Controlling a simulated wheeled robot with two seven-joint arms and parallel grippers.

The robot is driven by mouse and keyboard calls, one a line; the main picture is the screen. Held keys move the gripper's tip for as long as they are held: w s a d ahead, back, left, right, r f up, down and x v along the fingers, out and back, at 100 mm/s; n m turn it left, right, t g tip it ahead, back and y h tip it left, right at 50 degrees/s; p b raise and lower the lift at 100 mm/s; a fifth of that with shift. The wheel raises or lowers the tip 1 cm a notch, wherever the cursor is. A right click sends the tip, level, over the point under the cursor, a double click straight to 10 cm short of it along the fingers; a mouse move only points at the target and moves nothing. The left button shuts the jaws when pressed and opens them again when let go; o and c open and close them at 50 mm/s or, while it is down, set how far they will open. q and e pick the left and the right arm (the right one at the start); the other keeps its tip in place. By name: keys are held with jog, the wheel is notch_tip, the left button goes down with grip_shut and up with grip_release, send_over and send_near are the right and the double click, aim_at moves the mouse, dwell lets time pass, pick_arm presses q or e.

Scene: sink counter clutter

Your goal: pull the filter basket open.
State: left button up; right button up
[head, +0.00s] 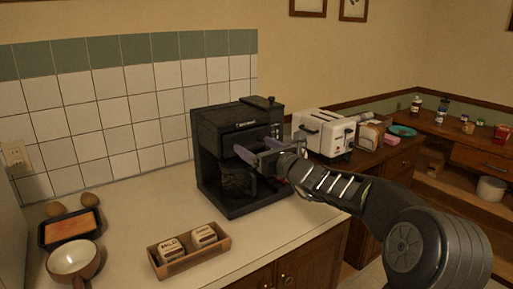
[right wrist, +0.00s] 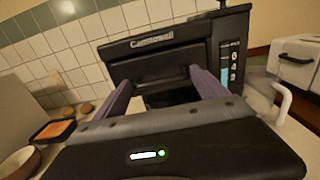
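A black coffee maker (head: 212,150) stands on the counter, with a dark carafe (head: 236,183) in its lower bay. My left gripper is in neither view.
A white toaster (head: 325,134) stands right of the coffee maker. A wooden box (head: 188,250) with small containers sits in front. At left are a baking tray (head: 70,228), a bowl (head: 75,260) and round brown items. The counter between them is clear.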

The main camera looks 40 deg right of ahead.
jog(key=c, duration=1.3)
jog(key=s+b, duration=0.1)
jog(key=s, duration=0.9)
jog(key=shift+a, duration=0.15)
jog(key=o, duration=1.8)
jog(key=shift+w, duration=0.1)
jog(key=s, duration=0.8)
jog(key=shift+b, duration=0.4)
